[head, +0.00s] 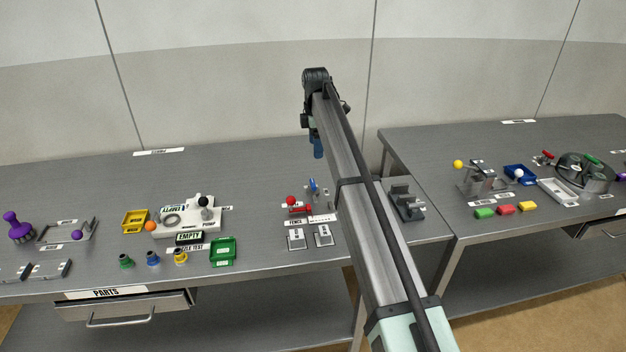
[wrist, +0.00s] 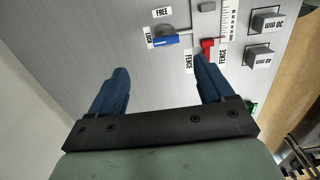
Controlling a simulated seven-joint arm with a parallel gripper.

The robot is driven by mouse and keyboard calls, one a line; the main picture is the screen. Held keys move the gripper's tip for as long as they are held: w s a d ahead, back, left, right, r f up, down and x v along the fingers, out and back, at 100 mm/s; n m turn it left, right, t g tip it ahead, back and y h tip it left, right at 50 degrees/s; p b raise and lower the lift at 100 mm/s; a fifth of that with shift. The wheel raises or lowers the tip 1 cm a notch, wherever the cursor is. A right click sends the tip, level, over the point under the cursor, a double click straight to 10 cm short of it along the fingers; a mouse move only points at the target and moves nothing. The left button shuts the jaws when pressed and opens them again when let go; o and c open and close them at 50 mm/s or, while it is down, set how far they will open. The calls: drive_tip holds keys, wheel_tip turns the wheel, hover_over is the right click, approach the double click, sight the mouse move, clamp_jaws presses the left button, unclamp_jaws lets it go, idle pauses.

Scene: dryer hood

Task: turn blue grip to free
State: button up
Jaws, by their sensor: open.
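The blue grip (wrist: 166,42) is a short bar lying across the picture in the wrist view. A "FREE" label (wrist: 162,12) is above it, and a second label (wrist: 148,37), too small to read surely, is at its left end. In the head view the blue grip (head: 313,185) is small, near the back of the fence fixture. My gripper (wrist: 161,66) is open and empty, its two blue fingers apart. The grip shows beyond the fingertips, between their lines, and looks untouched. In the head view my gripper (head: 317,147) hangs above the table behind the fixture.
A red fence piece (wrist: 208,46) with a scale (wrist: 229,18) is close to the right fingertip. Two grey blocks (head: 296,238) (head: 323,235) stand in front of the fence. A green tray (head: 222,252) is left of them. A dark grey fixture (head: 407,202) is to the right.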

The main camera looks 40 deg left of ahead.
sight(313, 182)
drive_tip(key=f, duration=0.9)
drive_tip(key=s+f, duration=0.1)
drive_tip(key=f, duration=0.3)
drive_tip(key=shift+s+a+f, duration=0.1)
drive_tip(key=shift+a+f, duration=0.05)
drive_tip(key=shift+f, duration=0.1)
drive_tip(key=shift+c, duration=0.2)
drive_tip(key=c, duration=1)
